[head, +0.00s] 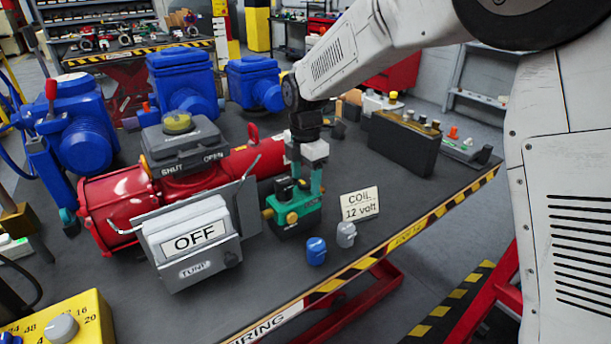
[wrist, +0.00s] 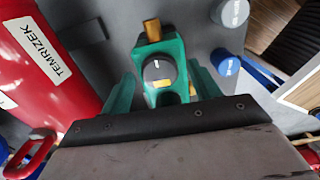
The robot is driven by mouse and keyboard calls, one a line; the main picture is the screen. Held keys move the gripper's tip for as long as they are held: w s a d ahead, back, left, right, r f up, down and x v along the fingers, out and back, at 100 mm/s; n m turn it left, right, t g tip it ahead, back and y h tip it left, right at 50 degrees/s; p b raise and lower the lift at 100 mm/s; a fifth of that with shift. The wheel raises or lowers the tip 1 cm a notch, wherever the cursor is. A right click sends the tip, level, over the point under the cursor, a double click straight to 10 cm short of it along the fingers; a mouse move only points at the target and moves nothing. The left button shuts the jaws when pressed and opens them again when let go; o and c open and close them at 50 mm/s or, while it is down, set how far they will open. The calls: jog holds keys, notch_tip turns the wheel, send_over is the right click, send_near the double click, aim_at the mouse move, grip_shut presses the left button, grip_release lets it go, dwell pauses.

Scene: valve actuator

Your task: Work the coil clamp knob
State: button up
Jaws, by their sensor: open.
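The coil unit (head: 290,221) is a small teal-green and black block with brass fittings, standing on the bench right of the red actuator. In the wrist view, a round dark knob (wrist: 158,69) with a white line mark sits on top of the green body, apparently the coil clamp knob. My gripper (head: 304,184) points down over the unit, its teal fingers apart. In the wrist view my gripper (wrist: 160,82) has a finger on either side of the knob. Whether the fingers touch it I cannot tell. In the head view the knob is largely hidden by the fingers.
The red actuator (head: 117,205) and the grey OFF box (head: 192,245) stand close on the left. A "COIL 12 volt" card (head: 360,204), a blue cap (head: 316,250) and a grey cap (head: 346,234) are on the right. Blue valve units (head: 183,83) stand behind.

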jog(key=c, duration=1)
